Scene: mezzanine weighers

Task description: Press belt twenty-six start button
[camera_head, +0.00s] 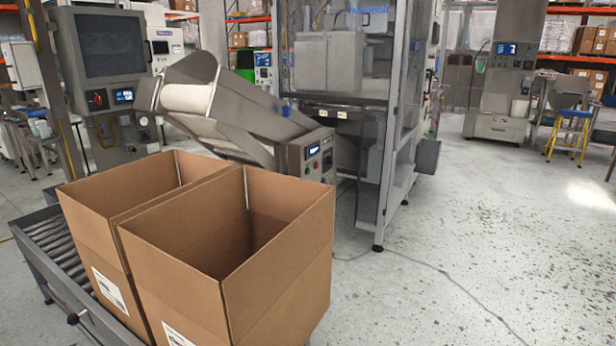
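An inclined conveyor belt (212,105) rises to the left from the base of a tall glazed machine, its upper end above the boxes. A small control box (310,158) with a lit display and small buttons is at its lower right end. The buttons are too small to read, and I cannot tell which belt number it carries. A second control panel (113,97) with a red knob and a display is below a dark screen at the left. Neither of my grippers shows in this view.
Two open, empty-looking cardboard boxes (174,298) stand in front, on or beside a roller conveyor (58,246). The glazed machine (345,64) stands behind the control box. The speckled floor on the right is clear, with a blue-topped yellow stool (573,113) farther back.

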